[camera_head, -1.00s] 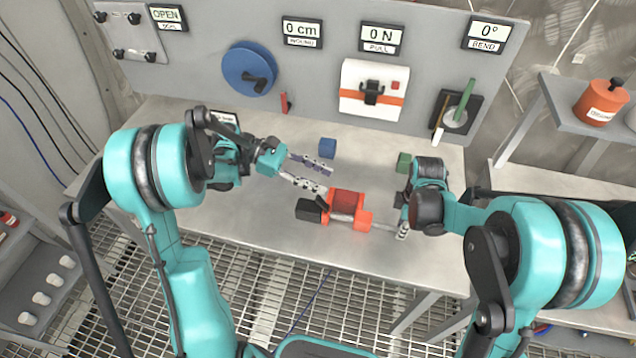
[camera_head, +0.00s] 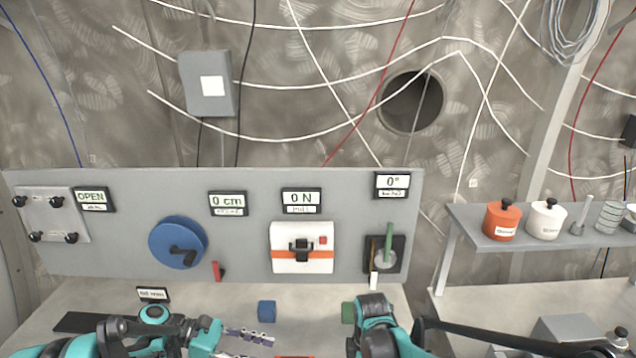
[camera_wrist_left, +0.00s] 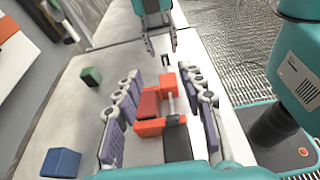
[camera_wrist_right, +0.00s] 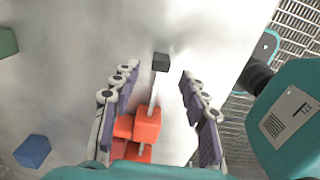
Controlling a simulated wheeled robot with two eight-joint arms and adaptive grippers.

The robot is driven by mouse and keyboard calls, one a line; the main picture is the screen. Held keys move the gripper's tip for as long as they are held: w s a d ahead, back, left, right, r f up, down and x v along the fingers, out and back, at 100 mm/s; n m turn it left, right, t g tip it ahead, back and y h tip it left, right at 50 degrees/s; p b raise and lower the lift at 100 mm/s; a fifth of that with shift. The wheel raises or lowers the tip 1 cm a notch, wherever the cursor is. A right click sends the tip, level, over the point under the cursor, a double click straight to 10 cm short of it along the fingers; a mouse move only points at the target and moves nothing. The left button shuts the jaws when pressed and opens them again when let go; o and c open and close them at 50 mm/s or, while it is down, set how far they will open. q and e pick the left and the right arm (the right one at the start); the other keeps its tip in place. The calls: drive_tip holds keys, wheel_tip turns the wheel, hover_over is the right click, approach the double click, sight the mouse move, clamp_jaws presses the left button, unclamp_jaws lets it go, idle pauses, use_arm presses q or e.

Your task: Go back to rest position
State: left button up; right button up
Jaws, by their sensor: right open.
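My left gripper (camera_head: 262,338) shows at the bottom edge of the head view, fingers apart. In the left wrist view my left gripper (camera_wrist_left: 163,75) is open, with its fingers spread on either side of a red clamp-like tool (camera_wrist_left: 149,105) in the picture; I see no finger closed on it. My right arm (camera_head: 374,315) enters at the bottom of the head view, its fingers cut off. In the right wrist view my right gripper (camera_wrist_right: 158,72) is open and empty. The red tool (camera_wrist_right: 147,125) with a grey rod and dark end block (camera_wrist_right: 161,61) lies between its fingers in the picture.
A blue cube (camera_head: 267,311) and a green cube (camera_head: 348,312) sit on the workbench. The back panel (camera_head: 120,255) carries a blue crank wheel (camera_head: 178,242), a white-orange box (camera_head: 301,247) and displays. A shelf at right holds an orange pot (camera_head: 502,221) and a white pot (camera_head: 546,219).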

use_arm(q)
drive_tip(key=shift+d+r, duration=0.1)
use_arm(e)
wheel_tip(320, 180, up, 9)
use_arm(q)
drive_tip(key=s+d+m+t+y, duration=0.2)
drive_tip(key=s+m+t+y, duration=0.1)
drive_tip(key=s+m+y, duration=0.45)
drive_tip(key=s+a+m+t+y+b, duration=0.1)
drive_tip(key=s+a+m+t+y, duration=0.3)
drive_tip(key=m, duration=0.6)
drive_tip(key=shift+s+a+r+y, duration=0.15)
drive_tip(key=shift+s+a+y, duration=1.15)
drive_tip(key=shift+s, duration=0.3)
use_arm(e)
drive_tip(key=s+d+r+m+t, duration=0.1)
drive_tip(key=s+d+m+t, duration=0.2)
drive_tip(key=s+m, duration=0.4)
drive_tip(key=s+d+r+m+t, duration=0.1)
drive_tip(key=s+d+m+t, duration=0.3)
drive_tip(key=s+m, duration=0.3)
drive_tip(key=shift+s+r+m, duration=0.2)
drive_tip(key=shift+s+m, duration=0.2)
drive_tip(key=shift+m, duration=1.6)
use_arm(q)
drive_tip(key=shift+m, duration=0.25)
